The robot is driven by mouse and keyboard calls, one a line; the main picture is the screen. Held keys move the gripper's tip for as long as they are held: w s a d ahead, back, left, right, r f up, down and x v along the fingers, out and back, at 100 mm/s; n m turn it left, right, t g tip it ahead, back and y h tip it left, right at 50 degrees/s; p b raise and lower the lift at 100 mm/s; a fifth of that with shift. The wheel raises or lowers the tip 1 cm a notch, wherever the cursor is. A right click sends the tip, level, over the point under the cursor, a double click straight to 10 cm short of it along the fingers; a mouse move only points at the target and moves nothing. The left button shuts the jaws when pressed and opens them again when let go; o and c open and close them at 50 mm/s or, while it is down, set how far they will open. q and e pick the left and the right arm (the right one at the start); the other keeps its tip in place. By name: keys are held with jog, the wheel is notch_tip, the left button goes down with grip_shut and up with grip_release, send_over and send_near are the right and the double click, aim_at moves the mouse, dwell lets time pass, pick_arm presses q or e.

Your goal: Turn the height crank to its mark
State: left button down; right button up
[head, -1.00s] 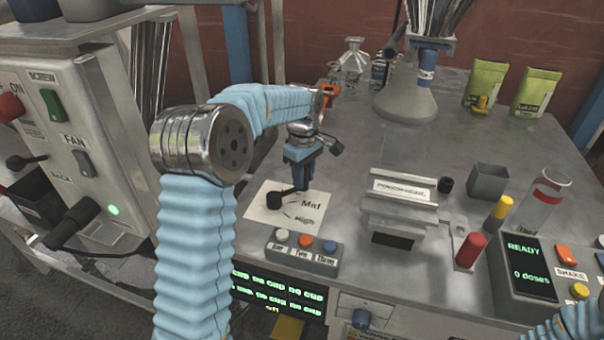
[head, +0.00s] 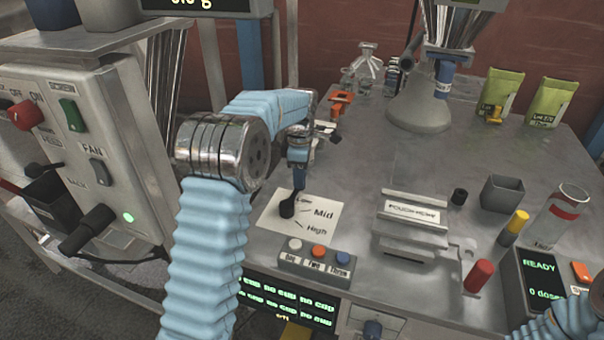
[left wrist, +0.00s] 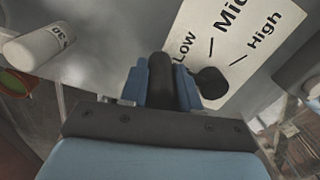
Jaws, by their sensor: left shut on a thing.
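The height crank (head: 287,208) is black, with a round hub on a white card (head: 328,226) marked Low, Mid and High. My left gripper (head: 298,182) is shut on the crank's upright handle, which is mostly hidden in the head view. In the left wrist view, the black handle (left wrist: 160,72) stands between the blue fingers, beside the Low label. The hub (left wrist: 210,83) is just right of them. In the head view the crank arm runs from the hub up and slightly right, close to Low. My right gripper is out of the frame.
A box with three buttons (head: 314,262) sits in front of the card. A metal pouch holder (head: 412,212) stands to the right. The switch panel (head: 95,140) is on the left. Bare tabletop (head: 365,150) lies behind the pouch holder.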

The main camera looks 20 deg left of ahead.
pick_arm(q)
jog(key=shift+a+r, duration=0.1)
jog(key=shift+a, duration=0.35)
jog(key=c, duration=0.8)
grip_release()
jog(key=shift+d, duration=0.1)
notch_tip(320, 180, up, 14)
jog(key=shift+f, duration=0.15)
